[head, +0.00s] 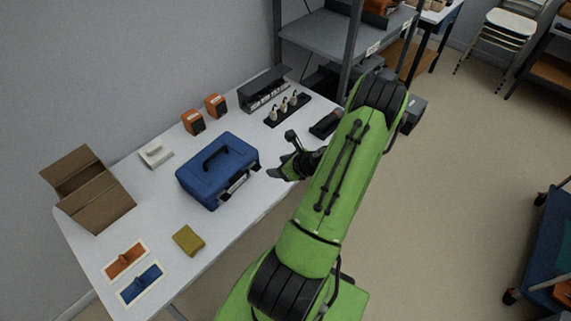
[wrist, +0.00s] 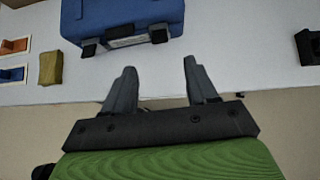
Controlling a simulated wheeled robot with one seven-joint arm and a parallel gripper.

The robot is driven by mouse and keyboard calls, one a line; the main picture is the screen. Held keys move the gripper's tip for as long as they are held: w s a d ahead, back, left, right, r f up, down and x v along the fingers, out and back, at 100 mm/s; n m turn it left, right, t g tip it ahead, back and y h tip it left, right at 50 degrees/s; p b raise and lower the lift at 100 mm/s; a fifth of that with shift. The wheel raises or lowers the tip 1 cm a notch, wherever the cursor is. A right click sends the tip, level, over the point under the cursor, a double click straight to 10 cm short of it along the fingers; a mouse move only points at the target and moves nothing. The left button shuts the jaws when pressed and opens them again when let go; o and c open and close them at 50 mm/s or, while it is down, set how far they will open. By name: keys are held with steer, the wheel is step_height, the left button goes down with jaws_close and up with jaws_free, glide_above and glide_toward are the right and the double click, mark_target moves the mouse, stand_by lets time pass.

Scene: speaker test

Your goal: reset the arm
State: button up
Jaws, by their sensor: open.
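My green arm reaches across the head view from the bottom middle to the upper right, then bends back toward the white table. My gripper (head: 279,157) is just past the right end of the blue case in the head view, near the table's front edge. In the wrist view my gripper (wrist: 158,75) shows two grey fingers spread apart with nothing between them. The fingers point toward the table edge and the blue case (wrist: 125,20). The blue case (head: 216,170) stands closed on the table, apart from the fingers.
On the table (head: 95,262) are an open cardboard box (head: 95,195), two orange devices (head: 205,113), a yellow-brown block (head: 188,240), orange and blue pads (head: 141,284) and a black rack (head: 287,109). A grey shelf (head: 330,36) stands behind. The floor (head: 450,190) right of my arm is clear.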

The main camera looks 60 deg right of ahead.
steer(key=shift+v, duration=1.85)
